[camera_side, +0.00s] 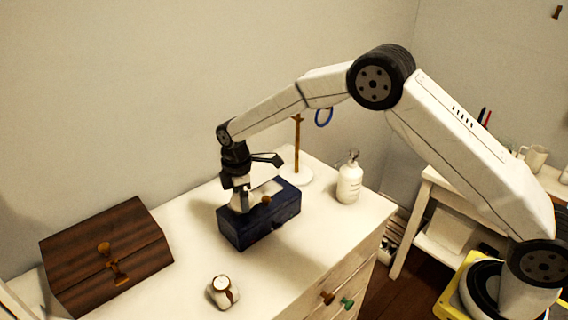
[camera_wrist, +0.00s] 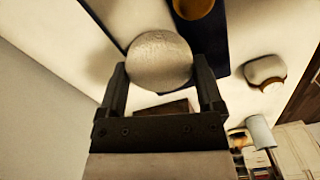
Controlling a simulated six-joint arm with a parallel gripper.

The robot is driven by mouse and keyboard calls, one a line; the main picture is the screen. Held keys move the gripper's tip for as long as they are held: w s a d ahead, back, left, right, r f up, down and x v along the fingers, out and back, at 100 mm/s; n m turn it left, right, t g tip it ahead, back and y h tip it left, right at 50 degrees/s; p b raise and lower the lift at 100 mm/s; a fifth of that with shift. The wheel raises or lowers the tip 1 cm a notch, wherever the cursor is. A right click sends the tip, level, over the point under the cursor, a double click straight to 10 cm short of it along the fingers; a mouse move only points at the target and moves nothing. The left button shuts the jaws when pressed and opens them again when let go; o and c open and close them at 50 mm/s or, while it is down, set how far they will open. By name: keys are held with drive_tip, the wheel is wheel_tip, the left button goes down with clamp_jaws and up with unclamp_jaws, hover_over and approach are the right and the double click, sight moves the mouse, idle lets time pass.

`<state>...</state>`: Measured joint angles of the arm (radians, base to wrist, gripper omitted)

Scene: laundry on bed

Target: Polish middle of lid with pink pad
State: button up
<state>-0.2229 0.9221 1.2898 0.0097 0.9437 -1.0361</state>
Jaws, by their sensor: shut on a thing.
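A dark blue box (camera_side: 258,226) stands on the white dresser, its lid shut. The lid top has a pale panel (camera_side: 268,187) with a blue border, and a brown knob (camera_side: 266,200) shows at its front. My gripper (camera_side: 239,205) points down over the left part of the lid. In the wrist view, my gripper (camera_wrist: 160,85) is shut on a round, pale, greyish-white pad (camera_wrist: 158,60); no clear pink shows. The blue border (camera_wrist: 216,40) of the box lies beyond it. The pad is mostly hidden in the side view. I cannot tell whether it touches the lid.
A dark wooden chest (camera_side: 107,252) stands at the left and a small white jar (camera_side: 222,291) at the front. A white pump bottle (camera_side: 349,180) and a stand with a wooden post (camera_side: 297,150) are behind the box to the right. Dresser top (camera_side: 180,235) is bare left of the box.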

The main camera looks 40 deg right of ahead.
drive_tip(key=a, duration=0.2)
drive_tip(key=shift+a, duration=0.35)
drive_tip(key=shift+a+r, duration=0.1)
drive_tip(key=shift+r, duration=0.1)
wheel_tip(320, 180, up, 8)
drive_tip(key=shift+f, duration=0.15)
drive_tip(key=shift+s, duration=0.15)
idle(0.5)
